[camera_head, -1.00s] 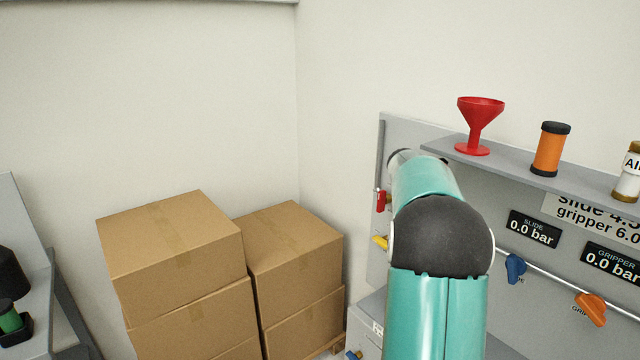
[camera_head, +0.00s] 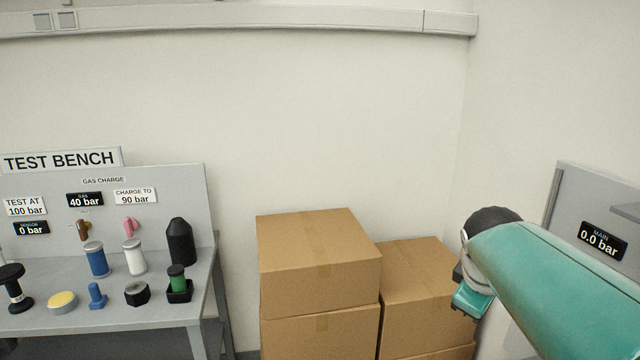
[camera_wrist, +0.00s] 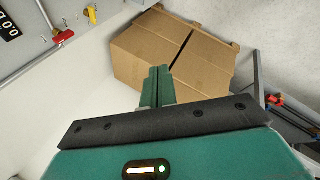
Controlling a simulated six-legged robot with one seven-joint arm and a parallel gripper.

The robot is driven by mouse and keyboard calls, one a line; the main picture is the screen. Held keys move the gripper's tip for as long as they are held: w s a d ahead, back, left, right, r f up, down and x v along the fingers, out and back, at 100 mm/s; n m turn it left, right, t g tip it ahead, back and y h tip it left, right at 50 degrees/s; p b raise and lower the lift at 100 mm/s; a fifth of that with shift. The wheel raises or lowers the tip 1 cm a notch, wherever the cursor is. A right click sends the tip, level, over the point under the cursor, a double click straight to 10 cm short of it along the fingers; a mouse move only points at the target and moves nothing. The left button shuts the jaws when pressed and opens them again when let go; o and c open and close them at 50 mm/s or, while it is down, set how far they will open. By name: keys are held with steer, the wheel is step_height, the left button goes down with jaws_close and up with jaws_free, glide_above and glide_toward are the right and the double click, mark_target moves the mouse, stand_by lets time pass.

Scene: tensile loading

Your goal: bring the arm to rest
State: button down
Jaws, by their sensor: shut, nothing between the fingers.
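My gripper (camera_wrist: 158,86) shows in the wrist view as two green fingers close together, shut and empty. Cardboard boxes lie beyond the fingertips in that view, apart from them. In the head view my teal arm reaches in from the right edge, in front of the right-hand panel, with its dark rounded joint beside the boxes. My gripper's fingers cannot be seen in the head view.
Stacked cardboard boxes (camera_head: 318,250) stand in the corner, also in the wrist view (camera_wrist: 150,52). A test bench (camera_head: 120,318) with several small parts stands at left. A grey panel (camera_head: 570,205) with a 0.0 bar display is at right. A red-handled valve (camera_wrist: 64,36) shows in the wrist view.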

steer(key=s+a+f+m+y, duration=0.1)
steer(key=s+a+f+m, duration=0.2)
steer(key=s+a, duration=0.3)
steer(key=s+a+f+m+t+y, duration=0.1)
steer(key=s+a+f+m+y, duration=0.1)
steer(key=s+a, duration=0.5)
steer(key=a+f+m, duration=0.1)
steer(key=a+m, duration=0.1)
steer(key=shift+a+y, duration=0.3)
steer(key=shift+a, duration=0.1)
